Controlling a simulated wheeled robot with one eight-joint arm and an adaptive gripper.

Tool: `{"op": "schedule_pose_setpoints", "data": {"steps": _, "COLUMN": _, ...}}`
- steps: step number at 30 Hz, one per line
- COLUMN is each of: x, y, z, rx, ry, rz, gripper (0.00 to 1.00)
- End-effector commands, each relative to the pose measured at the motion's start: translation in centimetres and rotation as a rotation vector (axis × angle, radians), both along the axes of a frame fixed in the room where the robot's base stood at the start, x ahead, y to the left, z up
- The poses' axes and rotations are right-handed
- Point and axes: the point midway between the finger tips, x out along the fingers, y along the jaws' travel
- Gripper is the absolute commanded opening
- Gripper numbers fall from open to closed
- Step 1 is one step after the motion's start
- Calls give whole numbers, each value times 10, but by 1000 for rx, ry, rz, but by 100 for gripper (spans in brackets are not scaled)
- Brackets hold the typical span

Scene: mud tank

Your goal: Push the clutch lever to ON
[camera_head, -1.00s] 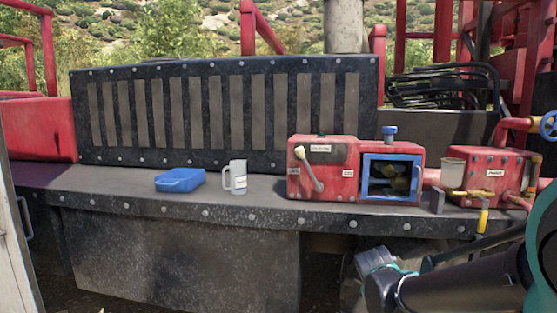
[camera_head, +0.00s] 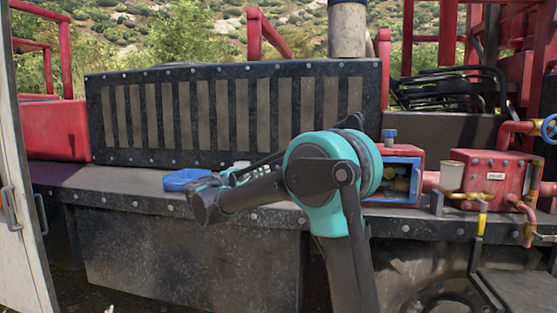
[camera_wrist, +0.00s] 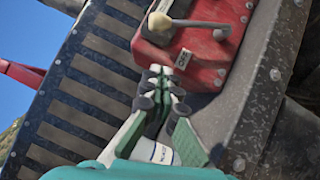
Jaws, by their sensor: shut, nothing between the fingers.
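The clutch lever (camera_wrist: 195,24) is a pale handle with a rounded knob on the red clutch box (camera_wrist: 210,78), seen in the wrist view.
A blue tray (camera_head: 183,180) lies on the dark ledge (camera_head: 90,180). A slatted black panel (camera_head: 230,75) rises behind. A second red box with pipes (camera_head: 495,178) stands at the right.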

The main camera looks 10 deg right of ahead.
Motion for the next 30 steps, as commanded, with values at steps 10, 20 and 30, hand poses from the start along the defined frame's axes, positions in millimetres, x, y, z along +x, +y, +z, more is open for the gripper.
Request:
{"op": "schedule_pose_setpoints", "data": {"steps": 10, "x": 1, "y": 8, "z": 7, "rx": -21, "ry": -13, "rz": 4, "gripper": 0}}
{"op": "schedule_pose_setpoints", "data": {"steps": 20, "x": 15, "y": -10, "z": 10, "rx": -20, "ry": -12, "rz": 1, "gripper": 0}}
{"op": "schedule_pose_setpoints", "data": {"steps": 30, "x": 56, "y": -61, "z": 20, "rx": -20, "ry": -12, "rz": 0, "gripper": 0}}
